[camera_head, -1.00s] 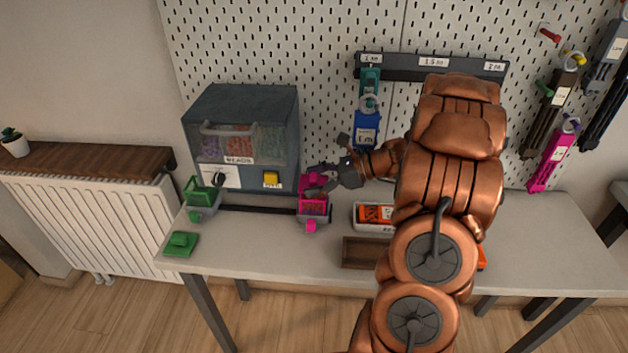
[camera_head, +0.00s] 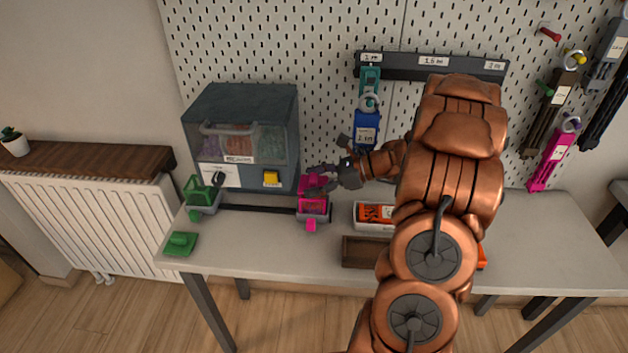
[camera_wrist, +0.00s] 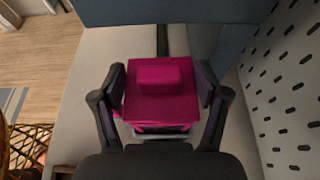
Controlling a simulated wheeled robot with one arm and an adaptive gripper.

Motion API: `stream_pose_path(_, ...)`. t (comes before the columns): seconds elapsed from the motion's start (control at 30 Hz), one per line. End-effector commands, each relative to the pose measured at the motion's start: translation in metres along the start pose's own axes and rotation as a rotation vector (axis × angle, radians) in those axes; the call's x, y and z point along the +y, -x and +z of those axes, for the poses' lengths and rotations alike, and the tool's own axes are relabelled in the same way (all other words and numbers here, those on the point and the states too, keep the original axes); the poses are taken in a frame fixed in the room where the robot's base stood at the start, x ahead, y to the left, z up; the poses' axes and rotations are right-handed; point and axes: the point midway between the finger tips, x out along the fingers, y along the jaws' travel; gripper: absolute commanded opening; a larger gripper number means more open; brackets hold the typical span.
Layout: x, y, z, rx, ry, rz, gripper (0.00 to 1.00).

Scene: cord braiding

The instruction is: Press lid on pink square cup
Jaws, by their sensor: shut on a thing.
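The pink square lid (camera_wrist: 160,105) has a raised block handle and lies between my fingers in the wrist view. In the head view the lid (camera_head: 312,181) shows at my fingertips. My gripper (camera_head: 318,184) is shut on the lid from both sides; the wrist view shows one finger at each edge (camera_wrist: 161,95). The pink square cup (camera_head: 313,206) stands in a grey holder directly below the lid in the head view. Only a strip of pink and grey shows under the lid's near edge in the wrist view. I cannot tell whether lid and cup touch.
A bead dispenser (camera_head: 243,140) with a yellow button stands just left of my gripper. A green cup (camera_head: 201,192) and a green lid (camera_head: 181,243) are farther left. A white tray (camera_head: 371,226) and a brown tray (camera_head: 363,252) lie to the right. The pegboard is close behind.

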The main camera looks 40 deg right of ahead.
Motion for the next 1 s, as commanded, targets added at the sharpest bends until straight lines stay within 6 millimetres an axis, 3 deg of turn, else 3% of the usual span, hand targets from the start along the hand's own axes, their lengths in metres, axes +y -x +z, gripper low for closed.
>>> stream_pose_path(0.87,0.0,-0.005,-0.011,0.002,0.0,0.0,0.35)
stream_pose_path(0.9,0.0,-0.004,-0.011,0.002,0.0,0.0,0.76)
stream_pose_path(1.0,0.0,-0.004,-0.011,0.001,0.0,0.0,0.86)
